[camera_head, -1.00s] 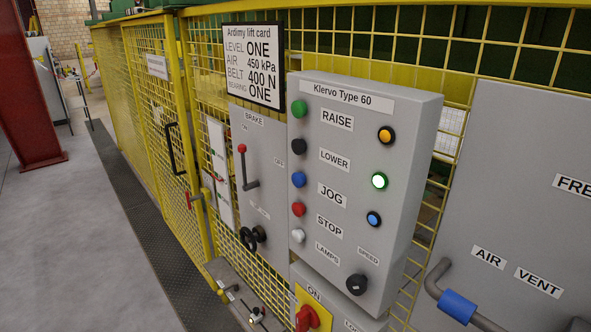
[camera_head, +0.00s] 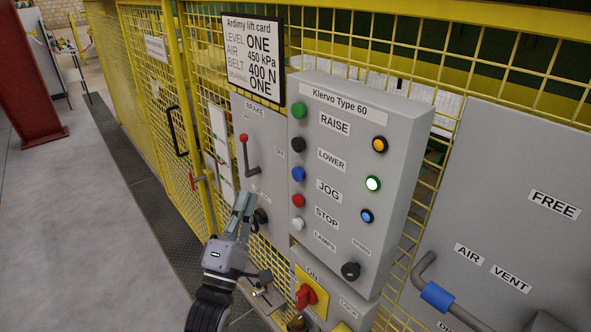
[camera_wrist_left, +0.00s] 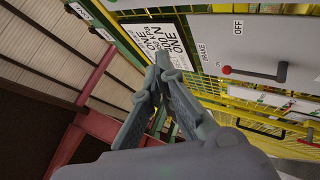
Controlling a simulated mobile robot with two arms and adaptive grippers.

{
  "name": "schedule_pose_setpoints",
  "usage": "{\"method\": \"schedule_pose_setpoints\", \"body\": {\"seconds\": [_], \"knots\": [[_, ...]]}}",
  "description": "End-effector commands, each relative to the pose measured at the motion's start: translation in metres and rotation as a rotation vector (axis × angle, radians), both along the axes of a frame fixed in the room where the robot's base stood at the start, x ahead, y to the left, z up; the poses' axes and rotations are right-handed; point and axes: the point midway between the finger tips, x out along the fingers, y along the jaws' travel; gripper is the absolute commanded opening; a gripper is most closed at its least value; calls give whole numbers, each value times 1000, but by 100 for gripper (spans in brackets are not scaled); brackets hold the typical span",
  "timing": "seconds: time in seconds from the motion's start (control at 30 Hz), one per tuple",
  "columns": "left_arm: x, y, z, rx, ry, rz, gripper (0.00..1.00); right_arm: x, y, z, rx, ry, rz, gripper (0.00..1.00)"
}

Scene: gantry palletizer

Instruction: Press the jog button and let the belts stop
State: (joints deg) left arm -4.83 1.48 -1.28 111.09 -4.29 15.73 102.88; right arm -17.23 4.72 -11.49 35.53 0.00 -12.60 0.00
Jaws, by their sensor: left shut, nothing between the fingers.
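The grey Klervo Type 60 panel (camera_head: 390,120) carries a column of buttons on its left side. The blue button (camera_head: 298,174) is third down, in line with the JOG label (camera_head: 329,191). Above it are a green button (camera_head: 299,110) and a black button (camera_head: 298,144); below are a red button (camera_head: 297,200) and a white one (camera_head: 297,223). My left gripper (camera_head: 247,196) is shut and empty, left of and lower than the blue button, in front of the brake box. Its closed fingertips also show in the left wrist view (camera_wrist_left: 162,62). My right gripper is not in view.
A round lamp (camera_head: 373,184) glows white-green between an amber lamp (camera_head: 379,144) and a blue one (camera_head: 366,215). The brake lever (camera_head: 246,155) stands left of the panel. A red rotary switch (camera_head: 305,296) and a pipe (camera_head: 430,275) are lower. Open floor lies left.

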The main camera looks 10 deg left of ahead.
Motion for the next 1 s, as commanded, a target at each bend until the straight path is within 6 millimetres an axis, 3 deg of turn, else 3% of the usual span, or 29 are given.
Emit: {"method": "schedule_pose_setpoints", "body": {"seconds": [0.53,1.0], "knots": [[3,-3,4,-9,-11,-4,0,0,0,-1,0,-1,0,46],[51,-41,3,-10,-11,-4,0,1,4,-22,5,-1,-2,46]]}}
